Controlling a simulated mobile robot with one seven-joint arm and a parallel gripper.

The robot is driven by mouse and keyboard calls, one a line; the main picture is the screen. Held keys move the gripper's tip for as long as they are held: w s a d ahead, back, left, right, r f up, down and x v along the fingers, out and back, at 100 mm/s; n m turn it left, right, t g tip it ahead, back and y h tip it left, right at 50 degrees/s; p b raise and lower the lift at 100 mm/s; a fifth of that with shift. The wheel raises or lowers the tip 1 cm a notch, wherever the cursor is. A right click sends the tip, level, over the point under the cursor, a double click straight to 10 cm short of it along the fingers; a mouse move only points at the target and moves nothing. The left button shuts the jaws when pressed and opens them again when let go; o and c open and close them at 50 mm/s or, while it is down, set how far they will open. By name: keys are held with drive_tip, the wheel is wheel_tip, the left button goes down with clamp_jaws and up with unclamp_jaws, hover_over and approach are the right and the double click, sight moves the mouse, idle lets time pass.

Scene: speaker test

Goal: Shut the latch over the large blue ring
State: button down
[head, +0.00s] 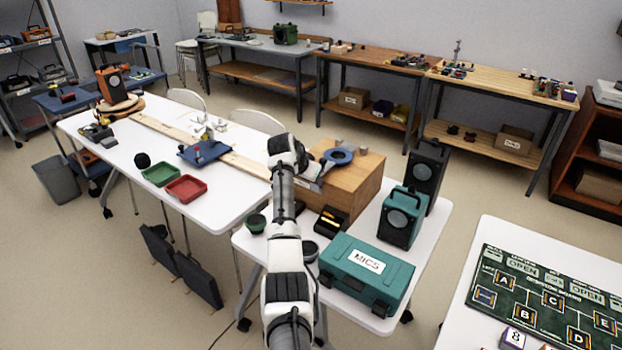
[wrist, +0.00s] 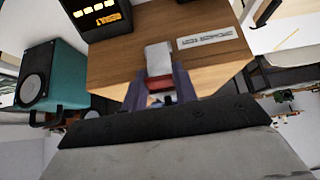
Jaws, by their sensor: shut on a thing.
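My gripper (head: 312,181) is at the box's left side, next to the ring. In the wrist view, my gripper (wrist: 160,90) is shut on a light grey tab with a red end (wrist: 158,57), which looks like the latch. The tab lies against the wooden box (wrist: 120,65), beside a white label (wrist: 205,38). The ring cannot be made out in the wrist view, and my arm hides part of the box in the head view.
A teal speaker (head: 402,217) and a black speaker (head: 428,172) stand right of the box. A teal case (head: 365,272) marked MICS is in front. A black device with yellow lights (head: 331,220) stands close to my arm. A long white table (head: 225,205) lies to the left.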

drive_tip(key=c, duration=1.1)
unclamp_jaws()
drive_tip(key=b+v, duration=0.3)
drive_tip(key=v, duration=1.1)
drive_tip(key=shift+b, duration=0.4)
